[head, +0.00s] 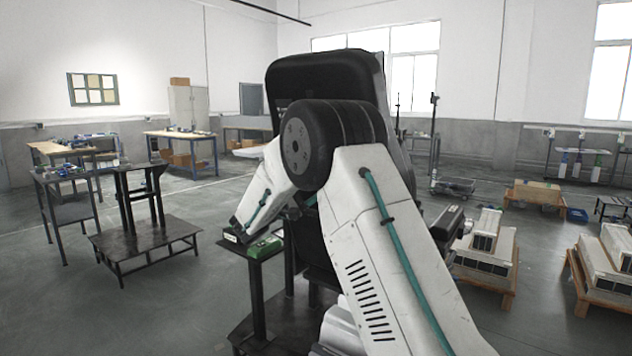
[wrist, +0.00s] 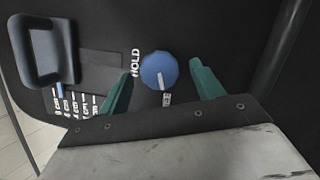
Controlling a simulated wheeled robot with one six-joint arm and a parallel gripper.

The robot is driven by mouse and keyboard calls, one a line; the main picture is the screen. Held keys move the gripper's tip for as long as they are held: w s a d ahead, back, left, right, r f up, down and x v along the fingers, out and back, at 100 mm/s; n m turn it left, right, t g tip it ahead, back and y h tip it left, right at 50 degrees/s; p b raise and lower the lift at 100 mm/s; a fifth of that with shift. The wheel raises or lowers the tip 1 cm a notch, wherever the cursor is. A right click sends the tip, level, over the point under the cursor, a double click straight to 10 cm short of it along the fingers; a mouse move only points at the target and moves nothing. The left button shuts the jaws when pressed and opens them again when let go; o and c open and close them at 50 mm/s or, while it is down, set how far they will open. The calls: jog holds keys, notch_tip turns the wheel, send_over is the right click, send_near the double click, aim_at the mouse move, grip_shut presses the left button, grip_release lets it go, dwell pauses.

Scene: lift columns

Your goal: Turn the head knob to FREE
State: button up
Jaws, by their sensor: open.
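In the wrist view, a round blue knob (wrist: 153,66) sits on a black panel (wrist: 105,30). Its white pointer line is at the lower part of its face, aimed toward a small white label (wrist: 166,99) too small to read. The word HOLD (wrist: 135,62) is printed left of the knob. My gripper (wrist: 161,69) is open, with one green finger on each side of the knob. Gaps show between the fingers and the knob; I cannot tell its depth from the panel. In the head view my arm hides the knob and gripper.
A black handle (wrist: 45,50) and a printed scale (wrist: 75,101) are left of the knob in the wrist view. The head view shows a tall black column (head: 325,72) behind my arm, a dark low table (head: 145,238) at left and loaded pallets (head: 485,262) at right.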

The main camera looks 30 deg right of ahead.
jog(key=v, duration=0.5)
jog(key=shift+a+f, duration=0.1)
jog(key=shift+a, duration=0.3)
dwell(0.4)
jog(key=s+d+f+n+g+y, duration=0.1)
jog(key=s+f+n+g+y, duration=0.15)
jog(key=f, duration=0.35)
jog(key=s+f+m+g+y, duration=0.25)
jog(key=s+y, duration=0.45)
jog(key=s, duration=0.8)
jog(key=s+a+m+t+y, duration=0.1)
jog(key=s+a+y, duration=0.3)
jog(key=s, duration=0.5)
jog(key=s+a+r+m+t+y, duration=0.1)
jog(key=s+a+y, duration=0.3)
jog(key=s, duration=0.5)
jog(key=s+a+m+t+y, duration=0.1)
jog(key=s+a+t+y, duration=0.2)
jog(key=s+a+y, duration=0.2)
jog(key=shift+s+a+r, duration=0.25)
jog(key=shift+s+a, duration=1.3)
jog(key=shift+s, duration=0.75)
